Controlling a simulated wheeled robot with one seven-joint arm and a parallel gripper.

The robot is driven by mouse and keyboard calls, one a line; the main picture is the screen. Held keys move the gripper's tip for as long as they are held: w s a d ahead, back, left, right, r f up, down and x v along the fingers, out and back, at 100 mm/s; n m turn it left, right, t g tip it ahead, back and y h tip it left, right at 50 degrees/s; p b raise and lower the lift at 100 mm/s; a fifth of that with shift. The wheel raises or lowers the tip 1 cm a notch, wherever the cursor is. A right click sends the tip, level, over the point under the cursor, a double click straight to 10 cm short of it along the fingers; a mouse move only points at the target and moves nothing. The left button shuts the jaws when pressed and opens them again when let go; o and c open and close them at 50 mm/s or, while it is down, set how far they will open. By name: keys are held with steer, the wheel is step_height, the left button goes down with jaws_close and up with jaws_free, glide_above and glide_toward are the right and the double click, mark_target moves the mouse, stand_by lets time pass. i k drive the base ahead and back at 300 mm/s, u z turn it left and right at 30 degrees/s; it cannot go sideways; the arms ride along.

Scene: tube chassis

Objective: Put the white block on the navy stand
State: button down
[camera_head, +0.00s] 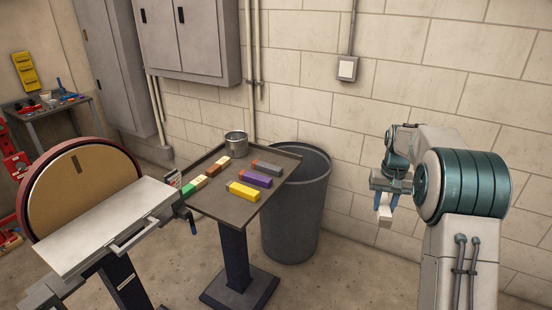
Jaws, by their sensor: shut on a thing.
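My gripper (384,197) hangs in the air at the right, pointing down, with its fingers shut on a small white block (385,215). The block's lower part shows below the fingers; its upper part is hidden. The navy stand (235,258) is left of my gripper, with a dark navy column and base and a flat dark top with a raised rim. The gripper and block are apart from the stand, with a grey bin between them in the picture.
On the stand's top are a metal cup (236,144), a yellow block (243,191), a purple block (255,180), a grey block (267,168) and several smaller coloured blocks. The grey bin (292,215) stands close behind. A disc sander (80,190) stands left. The top's front part is bare.

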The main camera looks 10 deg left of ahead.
mark_target(228, 208)
steer(key=u, duration=0.25)
steer(key=i, duration=1.05)
steer(key=u, duration=1.25)
steer(key=i, duration=0.45)
steer(key=u, duration=0.35)
